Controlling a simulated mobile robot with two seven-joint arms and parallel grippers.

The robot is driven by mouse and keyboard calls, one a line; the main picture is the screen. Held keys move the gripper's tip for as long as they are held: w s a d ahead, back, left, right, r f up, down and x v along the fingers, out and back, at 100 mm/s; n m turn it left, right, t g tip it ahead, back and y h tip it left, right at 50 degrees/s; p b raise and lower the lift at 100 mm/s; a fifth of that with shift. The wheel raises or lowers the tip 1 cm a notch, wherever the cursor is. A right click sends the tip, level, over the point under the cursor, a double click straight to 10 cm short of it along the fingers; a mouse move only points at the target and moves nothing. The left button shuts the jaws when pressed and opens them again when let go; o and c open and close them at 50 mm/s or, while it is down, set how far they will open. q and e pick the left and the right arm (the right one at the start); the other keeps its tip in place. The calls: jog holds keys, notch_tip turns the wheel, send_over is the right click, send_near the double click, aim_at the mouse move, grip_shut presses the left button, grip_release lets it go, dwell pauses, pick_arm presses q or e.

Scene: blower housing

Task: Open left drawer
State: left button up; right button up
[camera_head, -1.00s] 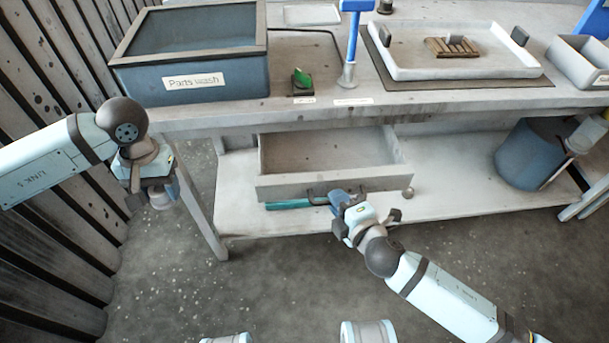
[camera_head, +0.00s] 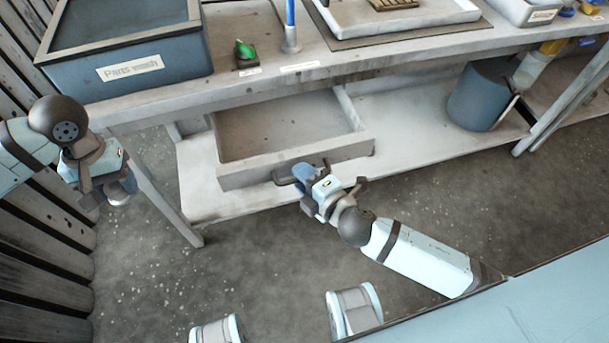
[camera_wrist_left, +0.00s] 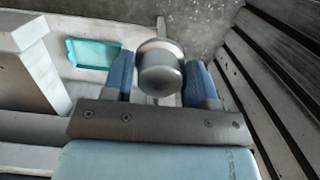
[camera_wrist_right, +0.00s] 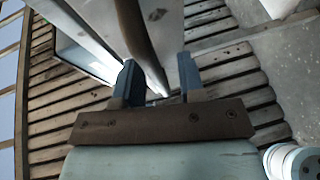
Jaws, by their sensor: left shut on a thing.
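The left drawer (camera_head: 236,173) under the workbench stands pulled out, with its empty inside visible. A dark bar handle (camera_head: 283,181) is on its front. My right gripper (camera_head: 303,180) is at the handle, partly covering it. In the right wrist view its blue fingers (camera_wrist_right: 157,82) stand apart, with a dark bar between them; contact is unclear. My left gripper (camera_head: 108,190) hangs at the left, away from the drawer. In the left wrist view (camera_wrist_left: 160,80) it is shut on a grey rounded metal knob-like thing (camera_wrist_left: 160,72).
The workbench top (camera_head: 180,97) carries a blue Parts wash bin (camera_head: 130,75), a green-topped item (camera_head: 244,50) and a white tray (camera_head: 400,18). A lower shelf (camera_head: 410,135) and a blue bucket (camera_head: 478,97) are right of the drawer. The floor in front is clear.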

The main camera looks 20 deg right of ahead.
pick_arm(q)
jog(key=shift+r, duration=0.3)
pick_arm(e)
jog(key=v, duration=1.2)
